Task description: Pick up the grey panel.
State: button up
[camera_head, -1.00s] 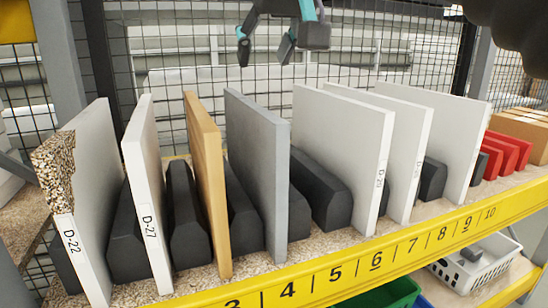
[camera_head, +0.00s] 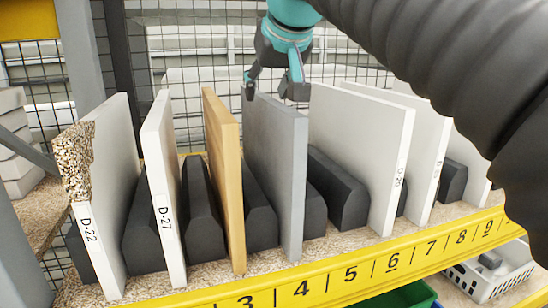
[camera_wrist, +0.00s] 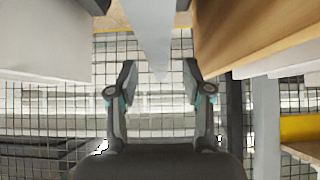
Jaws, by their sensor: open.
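The grey panel (camera_head: 276,160) stands upright on the shelf, between the wooden panel and a white panel, with dark blocks at its foot. My gripper (camera_head: 273,93) hangs over its upper far part, one finger on either side of its top edge in the head view. The fingers are apart. In the wrist view the grey panel (camera_wrist: 155,35) shows edge-on ahead, in line with the gap between the two fingertips of my gripper (camera_wrist: 160,75). Whether either finger touches the panel I cannot tell.
A wooden panel (camera_head: 224,170) stands close on the left, with white panels D-27 (camera_head: 163,180) and D-22 (camera_head: 103,200) beyond. A white panel (camera_head: 360,150) stands on the right. Dark blocks (camera_head: 338,190) separate the panels. Wire mesh (camera_head: 345,75) is behind; a yellow numbered rail (camera_head: 330,280) runs in front.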

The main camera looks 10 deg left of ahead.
jog(key=x, duration=0.3)
jog(key=shift+r, duration=0.1)
grip_shut()
jog(key=shift+r, duration=0.1)
